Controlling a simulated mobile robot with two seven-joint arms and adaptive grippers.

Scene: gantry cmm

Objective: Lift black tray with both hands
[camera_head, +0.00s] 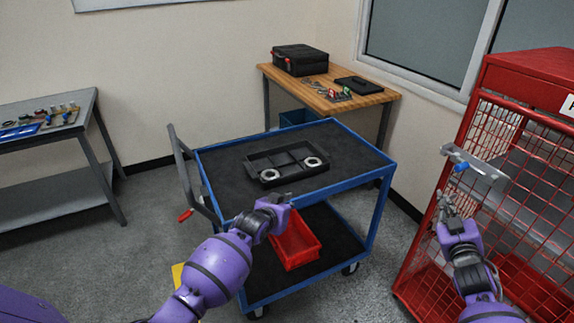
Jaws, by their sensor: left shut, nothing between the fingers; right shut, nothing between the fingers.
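The black tray (283,158) lies on the top deck of the blue cart (345,143). My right gripper (445,200) is shut and empty, well to the right of the cart, in front of the red cage. Neither gripper touches the tray.
A red bin (296,240) sits on the cart's lower shelf. The cart's handle (185,165) rises at its left. A red mesh cage (520,180) with a metal latch stands at the right. A wooden table (370,98) with a black case (300,58) is behind. A grey bench (75,130) is left.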

